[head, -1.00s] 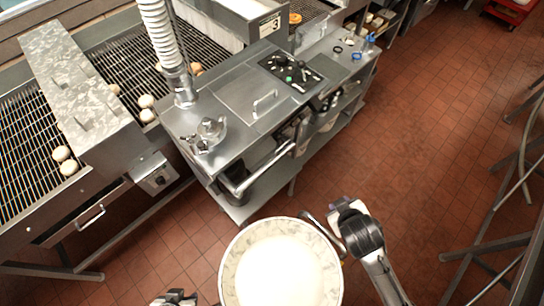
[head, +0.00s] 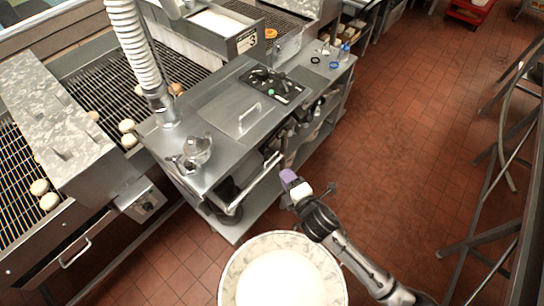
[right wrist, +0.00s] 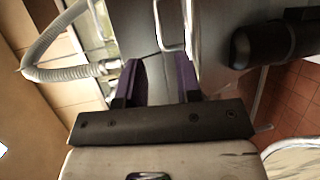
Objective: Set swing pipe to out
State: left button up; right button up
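A shiny metal pipe (head: 262,172), which I take to be the swing pipe, runs slantwise along the near side of the steel glazing table (head: 222,90). Its lower end is near a dark bucket (head: 231,212) beneath the table. My right gripper (head: 290,178) is just right of the pipe's upper part in the head view, apparently apart from it. In the right wrist view its purple fingers (right wrist: 161,80) stand apart with nothing clearly between them. A U-shaped metal handle (right wrist: 171,48) shows beyond the fingertips. My left gripper is out of view.
A big white-filled bowl (head: 282,280) stands at the bottom in front of me. A ribbed white hose (head: 137,45) comes down to the table. The conveyor (head: 88,88) with doughnuts is at left. A metal rack (head: 487,200) stands right. Red floor between is open.

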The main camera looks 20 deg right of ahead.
aim_at(272, 157)
jog(key=w, duration=0.3)
jog(key=w+f, duration=0.1)
jog(key=w, duration=0.2)
jog(key=w+a+f, duration=0.1)
jog(key=w, duration=0.3)
grip_shut()
dwell(0.4)
